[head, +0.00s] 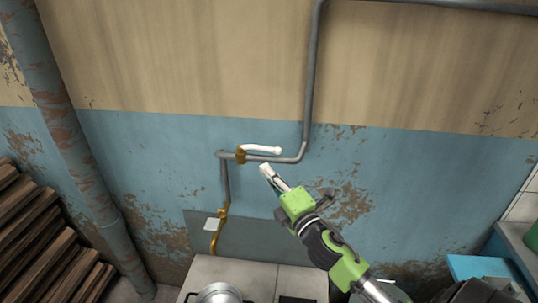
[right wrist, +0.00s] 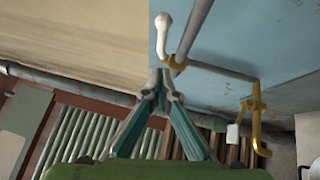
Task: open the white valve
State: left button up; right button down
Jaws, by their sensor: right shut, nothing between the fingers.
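The white valve handle (head: 262,149) is a long lever on a brass fitting (head: 241,155) on the grey wall pipe. It lies roughly along the short horizontal pipe run, its free end to the right. In the right wrist view the white handle (right wrist: 165,27) stands just beyond my fingertips, with the brass fitting (right wrist: 178,62) beside it. My right gripper (head: 266,171) is shut and empty, just below the handle in the head view; its closed tips (right wrist: 160,80) look apart from the handle. My left gripper is not in view.
A second, smaller white handle (head: 212,224) sits by a yellow pipe (head: 215,238) lower down. A stove with a metal pot (head: 219,294) stands below. Stacked wood (head: 35,235) and a thick pipe (head: 75,150) are at left. The wall right of the handle is mostly clear.

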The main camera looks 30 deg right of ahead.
aim_at(260, 149)
jog(key=w+d, duration=0.1)
jog(key=w+d+r+p, duration=0.1)
jog(key=w, duration=0.1)
jog(key=shift+w, duration=0.1)
jog(key=shift+w+d, duration=0.2)
jog(key=shift+d, duration=0.1)
jog(key=shift+w+d, duration=0.15)
jog(key=shift+d, duration=0.1)
